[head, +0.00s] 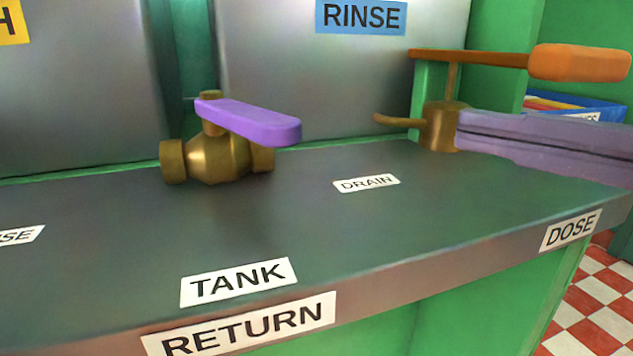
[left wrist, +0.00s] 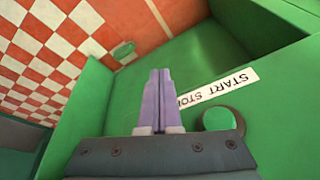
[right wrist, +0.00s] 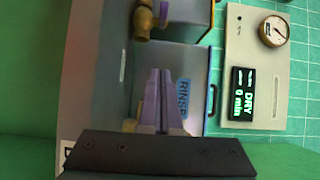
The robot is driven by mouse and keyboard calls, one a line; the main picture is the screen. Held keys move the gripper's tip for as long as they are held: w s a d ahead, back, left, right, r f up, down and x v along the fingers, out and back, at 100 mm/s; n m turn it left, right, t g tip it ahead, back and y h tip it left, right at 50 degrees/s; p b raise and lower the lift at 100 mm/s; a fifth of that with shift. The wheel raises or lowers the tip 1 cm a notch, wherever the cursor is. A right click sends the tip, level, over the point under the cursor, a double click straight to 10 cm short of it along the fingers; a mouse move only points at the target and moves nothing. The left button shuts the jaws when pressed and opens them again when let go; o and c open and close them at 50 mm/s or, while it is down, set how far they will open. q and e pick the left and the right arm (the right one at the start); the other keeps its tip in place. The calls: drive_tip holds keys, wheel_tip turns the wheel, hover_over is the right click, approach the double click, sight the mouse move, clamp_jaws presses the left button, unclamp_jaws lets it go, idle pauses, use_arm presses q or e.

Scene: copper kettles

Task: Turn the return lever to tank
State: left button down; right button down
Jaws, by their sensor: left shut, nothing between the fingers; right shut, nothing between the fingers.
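The return valve has a brass body (head: 212,160) and a purple lever (head: 252,122). The lever points right and slightly forward, toward the side of the DRAIN label (head: 366,183). The TANK label (head: 238,282) lies nearer the front edge, above the RETURN label (head: 245,328). My right gripper (head: 462,130) is shut and empty, well to the right of the lever and apart from it. In the right wrist view, its fingers (right wrist: 160,75) lie below the brass valve (right wrist: 143,22). My left gripper (left wrist: 158,75) is shut and empty, seen only in the left wrist view.
A brass pump (head: 438,128) with an orange handle (head: 580,63) stands behind my right fingertips. Steel tanks back the counter (head: 330,235); its middle is clear. In the left wrist view, a green button (left wrist: 222,119) sits by a START STOP label (left wrist: 220,88).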

sight(239, 116)
drive_tip(key=shift+w+a, duration=0.1)
drive_tip(key=shift+w, duration=0.1)
drive_tip(key=x, duration=0.9)
drive_tip(key=shift+w+a+r, duration=0.1)
drive_tip(key=shift+a, duration=0.1)
drive_tip(key=s+a, duration=0.2)
drive_tip(key=a, duration=0.1)
drive_tip(key=shift+s, duration=0.15)
drive_tip(key=shift+a, duration=0.15)
